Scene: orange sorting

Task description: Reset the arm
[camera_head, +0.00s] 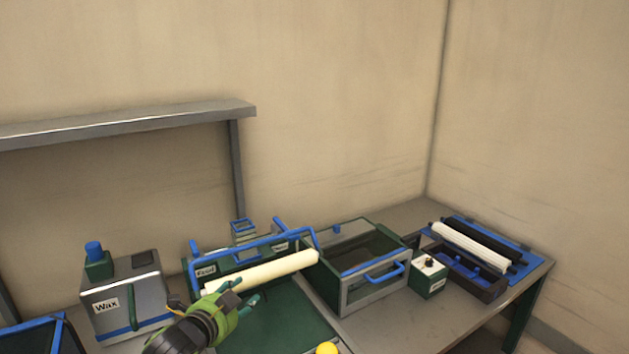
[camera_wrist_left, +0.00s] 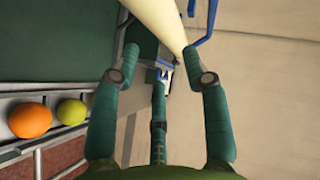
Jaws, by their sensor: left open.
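My left gripper (camera_head: 240,294) reaches in from the bottom of the head view, green with teal fingers. It is open and empty, near a long cream roller (camera_head: 262,269). In the left wrist view its fingers (camera_wrist_left: 161,62) are spread apart, and the cream roller (camera_wrist_left: 157,18) shows beyond the tips. I cannot tell whether a finger touches the roller. An orange fruit (camera_wrist_left: 30,121) and a yellow-green fruit (camera_wrist_left: 71,112) sit side by side at the left of the wrist view. My right gripper is out of view.
A grey box labelled Wax (camera_head: 125,297) stands left of the arm. A clear-walled bin with a blue handle (camera_head: 375,291) stands to the right. Farther right are a small switch box (camera_head: 428,277) and a blue-edged roller unit (camera_head: 485,250). A yellow fruit (camera_head: 327,348) shows at the bottom edge.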

